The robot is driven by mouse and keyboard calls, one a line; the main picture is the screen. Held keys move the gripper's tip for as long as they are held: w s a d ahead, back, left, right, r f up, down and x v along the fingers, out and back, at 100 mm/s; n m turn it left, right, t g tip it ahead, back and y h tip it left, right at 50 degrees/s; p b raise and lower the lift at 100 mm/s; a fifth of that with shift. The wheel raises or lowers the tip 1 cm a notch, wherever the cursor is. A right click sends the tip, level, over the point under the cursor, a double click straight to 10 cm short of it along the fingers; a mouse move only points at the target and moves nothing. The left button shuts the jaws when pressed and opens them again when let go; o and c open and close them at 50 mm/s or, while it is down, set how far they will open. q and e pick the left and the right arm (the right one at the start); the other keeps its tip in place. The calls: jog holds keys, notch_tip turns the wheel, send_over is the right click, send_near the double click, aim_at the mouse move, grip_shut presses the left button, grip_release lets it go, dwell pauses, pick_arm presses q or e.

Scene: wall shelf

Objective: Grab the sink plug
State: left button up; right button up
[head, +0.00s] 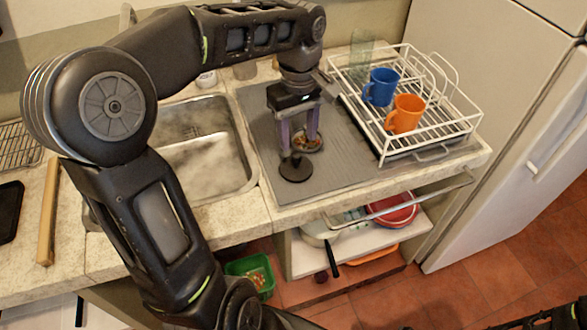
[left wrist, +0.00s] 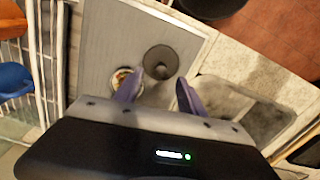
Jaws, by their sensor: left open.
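The sink plug (head: 296,168) is a dark round disc with a small raised middle. It lies on the grey ribbed mat (head: 262,110) to the right of the sink, near the counter's front. In the left wrist view the plug (left wrist: 161,62) shows just beyond the fingertips. My left gripper (head: 298,140) points down over the mat, open, with nothing seen between its purple fingers. In the left wrist view the gripper (left wrist: 158,84) has its fingers apart, with the plug ahead of the gap.
A small round strainer-like piece (head: 307,141) with bits in it lies right behind the plug, close to one finger. The sink basin (head: 205,150) is to the left. A white dish rack (head: 455,112) with a blue mug (head: 381,88) and an orange mug (head: 405,114) stands right.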

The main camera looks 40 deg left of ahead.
aim_at(297, 154)
pick_arm(q)
jog(key=shift+d, duration=0.1)
jog(key=shift+f, duration=1.25)
jog(key=shift+s+f+p, duration=0.1)
jog(key=shift+f+p, duration=0.5)
jog(key=shift+f, duration=2.05)
grip_shut()
